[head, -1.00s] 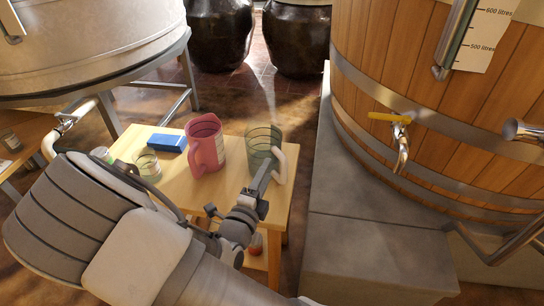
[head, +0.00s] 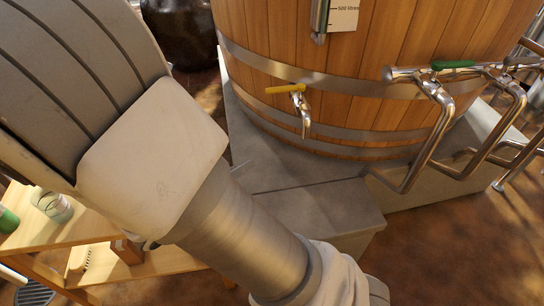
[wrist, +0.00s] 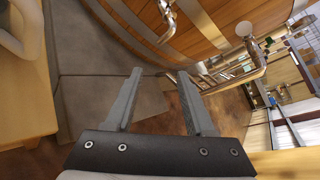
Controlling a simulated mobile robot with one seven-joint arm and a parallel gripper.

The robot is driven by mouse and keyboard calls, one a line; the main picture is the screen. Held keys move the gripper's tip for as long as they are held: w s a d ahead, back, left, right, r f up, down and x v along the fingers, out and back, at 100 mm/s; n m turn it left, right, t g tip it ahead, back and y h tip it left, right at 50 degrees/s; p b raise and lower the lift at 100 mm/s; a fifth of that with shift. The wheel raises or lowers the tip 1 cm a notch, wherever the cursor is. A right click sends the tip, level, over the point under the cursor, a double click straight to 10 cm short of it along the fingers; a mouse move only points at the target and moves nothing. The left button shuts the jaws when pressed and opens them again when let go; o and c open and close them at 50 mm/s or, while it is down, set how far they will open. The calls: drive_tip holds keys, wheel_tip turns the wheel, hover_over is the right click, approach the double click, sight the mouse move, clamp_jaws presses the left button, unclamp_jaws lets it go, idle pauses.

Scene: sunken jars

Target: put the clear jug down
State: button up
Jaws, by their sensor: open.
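My gripper (wrist: 159,78) is open and empty in the wrist view, its two fingers apart with stone ledge and floor behind them. In the head view my arm crosses the picture and the gripper is out of sight. A pale curved handle (wrist: 34,38), which looks like the clear jug's, shows at the upper left edge of the wrist view, above the wooden table (wrist: 25,100). It is apart from my fingers. The jug's body cannot be made out there, and in the head view my arm hides where it stood.
The table's left part (head: 75,232) holds a small glass jar (head: 52,206) and a green-topped item (head: 8,220). A wooden vat (head: 370,60) with a yellow-handled tap (head: 302,105) stands on a stone step (head: 310,210). Steel pipes (head: 435,130) jut out at right. Floor is clear at lower right.

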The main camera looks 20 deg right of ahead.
drive_tip(key=s+d+r+m+g+y, duration=0.2)
drive_tip(key=s+d+m+g+y, duration=0.15)
drive_tip(key=m, duration=0.55)
drive_tip(key=s+d+r+m+g+y, duration=0.25)
drive_tip(key=s+m, duration=0.25)
drive_tip(key=m, duration=0.4)
drive_tip(key=s+a+r+m+t+y, duration=0.1)
drive_tip(key=s+r+m+t+y, duration=0.1)
drive_tip(key=r+m, duration=0.3)
drive_tip(key=s+a+r+m+t+y, duration=0.1)
drive_tip(key=r+m+y, duration=0.3)
drive_tip(key=m, duration=0.6)
drive_tip(key=shift+s+a+r+t, duration=0.25)
drive_tip(key=shift+s+r+t, duration=0.15)
drive_tip(key=shift+s+r, duration=0.3)
wheel_tip(320, 180, up, 19)
drive_tip(key=p, duration=1.9)
drive_tip(key=shift+r, duration=0.2)
